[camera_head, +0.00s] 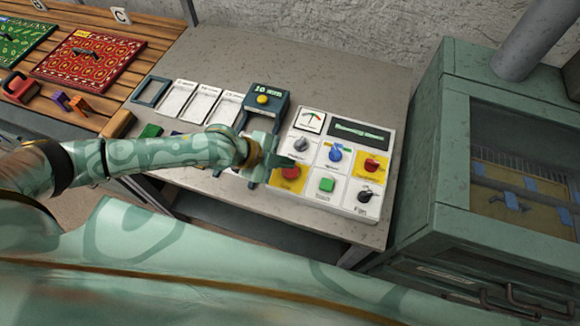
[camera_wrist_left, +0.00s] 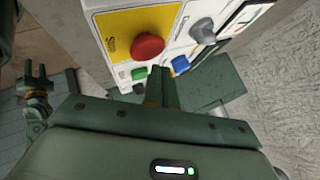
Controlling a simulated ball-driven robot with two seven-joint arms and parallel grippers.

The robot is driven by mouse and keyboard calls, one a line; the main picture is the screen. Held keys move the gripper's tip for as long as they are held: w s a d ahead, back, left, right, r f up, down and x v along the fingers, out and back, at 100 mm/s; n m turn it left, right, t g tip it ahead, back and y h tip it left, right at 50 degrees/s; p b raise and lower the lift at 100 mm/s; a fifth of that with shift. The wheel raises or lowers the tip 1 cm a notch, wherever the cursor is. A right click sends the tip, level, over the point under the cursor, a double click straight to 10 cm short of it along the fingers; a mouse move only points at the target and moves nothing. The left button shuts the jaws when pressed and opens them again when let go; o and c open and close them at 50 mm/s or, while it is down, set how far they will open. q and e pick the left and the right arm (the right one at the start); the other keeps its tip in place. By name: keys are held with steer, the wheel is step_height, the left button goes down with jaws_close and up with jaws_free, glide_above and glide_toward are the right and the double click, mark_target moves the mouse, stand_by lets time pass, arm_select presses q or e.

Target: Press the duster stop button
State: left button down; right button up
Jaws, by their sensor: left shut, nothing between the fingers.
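The control panel (camera_head: 345,160) is white, with two red buttons on yellow plates. The left red button (camera_head: 291,173) also shows large in the left wrist view (camera_wrist_left: 148,46). The other red button (camera_head: 372,165) is at the panel's right side. I cannot read which one is labelled for the duster. My left gripper (camera_head: 284,160) is shut and empty, with its tips over the panel's left edge close to the left red button. In the wrist view its fingers (camera_wrist_left: 161,78) appear apart from that button. My right gripper (camera_wrist_left: 37,78) seems to show small at the left, fingers apart.
Beside the left red button are a grey knob (camera_head: 302,145), a blue knob (camera_head: 335,154) and a green button (camera_head: 326,185). A black knob (camera_head: 366,195) is at the lower right. A green cabinet (camera_head: 440,150) stands right of the table. A dark stamp-like frame (camera_head: 266,98) stands behind my gripper.

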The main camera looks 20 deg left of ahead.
mark_target(285, 171)
arm_select(q)
step_height(285, 171, up, 5)
steer(key=p, duration=0.5)
steer(key=shift+r, duration=0.1)
stand_by(0.7)
